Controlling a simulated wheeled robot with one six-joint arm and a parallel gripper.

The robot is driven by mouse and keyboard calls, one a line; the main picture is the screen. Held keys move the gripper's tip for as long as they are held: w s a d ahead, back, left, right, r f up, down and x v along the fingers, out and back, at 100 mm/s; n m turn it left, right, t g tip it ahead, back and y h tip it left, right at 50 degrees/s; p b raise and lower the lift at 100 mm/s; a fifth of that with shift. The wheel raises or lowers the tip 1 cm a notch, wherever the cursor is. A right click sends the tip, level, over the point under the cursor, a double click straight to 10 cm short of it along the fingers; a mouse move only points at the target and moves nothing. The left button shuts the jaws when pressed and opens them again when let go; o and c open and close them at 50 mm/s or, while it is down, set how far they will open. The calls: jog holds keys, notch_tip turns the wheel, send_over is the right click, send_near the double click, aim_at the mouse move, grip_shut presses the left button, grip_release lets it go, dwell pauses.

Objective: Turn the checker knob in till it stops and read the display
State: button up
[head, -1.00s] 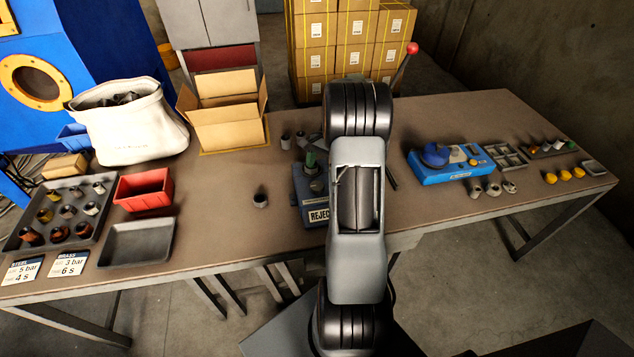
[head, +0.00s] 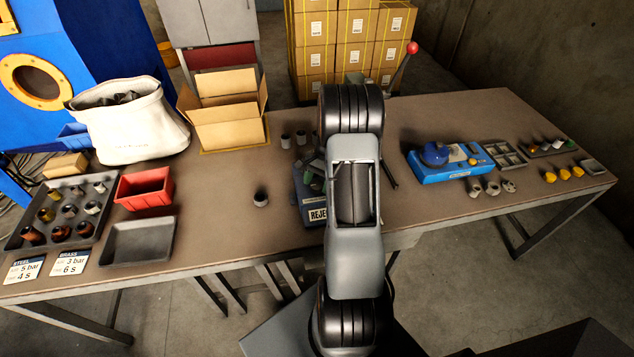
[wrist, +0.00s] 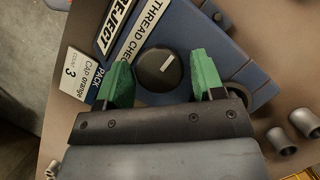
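The thread checker (head: 304,202) is a blue box on the table, partly hidden behind my arm in the head view. In the wrist view its body (wrist: 240,72) carries THREAD CHECK and REJECT labels and a round black checker knob (wrist: 155,72) with a white mark. My gripper (wrist: 160,76) is open, its two green fingers on either side of the knob with visible gaps. I cannot tell how far down the fingers reach. Only a bit of green finger shows in the head view. No lit display can be made out in either view.
Grey fittings (wrist: 285,140) lie beside the checker, and one (head: 261,197) stands to its left. A blue device (head: 450,172) is at the right. A dark parts tray (head: 22,238), a red bin (head: 144,188) and an open carton (head: 232,125) are at the left. A red-knobbed lever (head: 412,48) rises behind.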

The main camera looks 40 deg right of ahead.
jog(key=c, duration=0.7)
jog(key=shift+o, duration=0.2)
jog(key=n+g+h, duration=0.1)
jog(key=n, duration=0.3)
jog(key=shift+w, duration=0.1)
jog(key=o, duration=0.9)
jog(key=b+v, duration=0.1)
jog(key=v, duration=1.2)
jog(key=shift+w+r, duration=0.3)
jog(key=shift+w, duration=0.05)
